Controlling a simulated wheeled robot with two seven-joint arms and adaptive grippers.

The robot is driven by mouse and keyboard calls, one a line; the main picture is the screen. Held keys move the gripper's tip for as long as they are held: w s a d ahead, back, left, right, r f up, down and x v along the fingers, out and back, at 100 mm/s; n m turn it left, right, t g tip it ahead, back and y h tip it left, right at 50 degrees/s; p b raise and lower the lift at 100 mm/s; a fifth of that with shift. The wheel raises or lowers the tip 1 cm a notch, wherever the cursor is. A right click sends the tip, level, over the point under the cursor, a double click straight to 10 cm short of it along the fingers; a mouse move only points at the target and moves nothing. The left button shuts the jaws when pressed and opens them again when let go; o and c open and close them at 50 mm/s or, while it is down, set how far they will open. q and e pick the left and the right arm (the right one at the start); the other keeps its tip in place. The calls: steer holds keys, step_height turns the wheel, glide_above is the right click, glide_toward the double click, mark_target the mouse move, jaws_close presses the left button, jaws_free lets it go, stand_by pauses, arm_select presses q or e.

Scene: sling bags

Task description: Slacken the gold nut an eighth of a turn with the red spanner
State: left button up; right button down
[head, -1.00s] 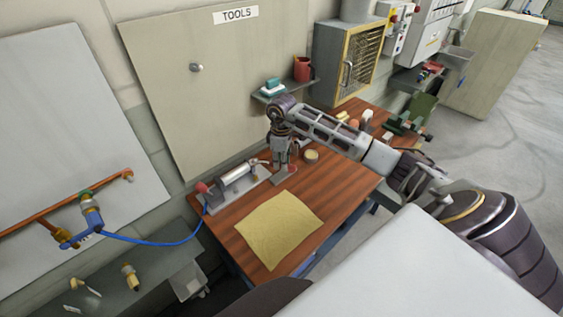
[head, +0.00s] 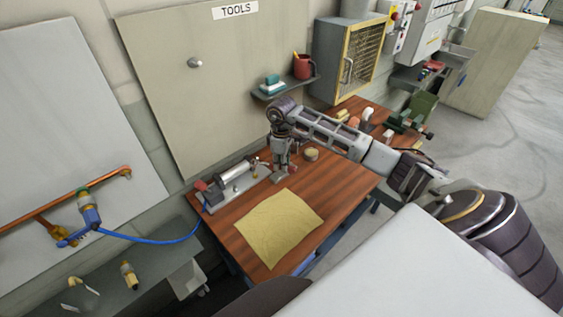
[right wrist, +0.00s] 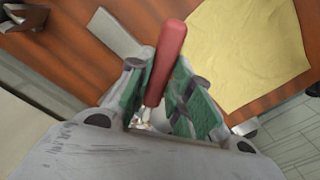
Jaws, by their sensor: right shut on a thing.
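My right gripper (head: 281,176) is low over the wooden bench, between the clamped cylinder fixture and the yellow cloth. In the right wrist view its green-padded fingers (right wrist: 163,98) are shut on the red spanner (right wrist: 169,50). The spanner's red handle sticks out between the pads; its working end is hidden or too blurred to make out. I cannot pick out the spanner in the head view. I cannot identify the gold nut for certain; brass-coloured fittings (head: 57,231) show on the wall pipe at the left. My left gripper is not in view.
The yellow cloth (head: 280,228) lies flat on the bench (head: 343,188). The cylinder fixture (head: 237,175) stands at the bench's back left. A tape-like roll (head: 311,154) is right of my gripper. A shelf (head: 284,89) with a red mug (head: 304,66) is above. A blue hose (head: 150,240) hangs left.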

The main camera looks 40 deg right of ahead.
steer(key=shift+f+b, duration=0.9)
steer(key=shift+f, duration=0.85)
steer(key=shift+p, duration=0.35)
stand_by(0.8)
steer(key=shift+f+b, duration=0.9)
steer(key=shift+f, duration=0.85)
stand_by(1.0)
steer(key=shift+w+d, duration=0.1)
stand_by(0.3)
steer(key=shift+w+d+n+b, duration=0.7)
steer(key=shift+n+b, duration=0.05)
steer(key=shift+n, duration=0.45)
steer(key=shift+w+d, duration=0.1)
steer(key=shift+w+d+n+b, duration=0.6)
steer(key=shift+w+n+b, duration=0.25)
steer(key=shift+n, duration=0.35)
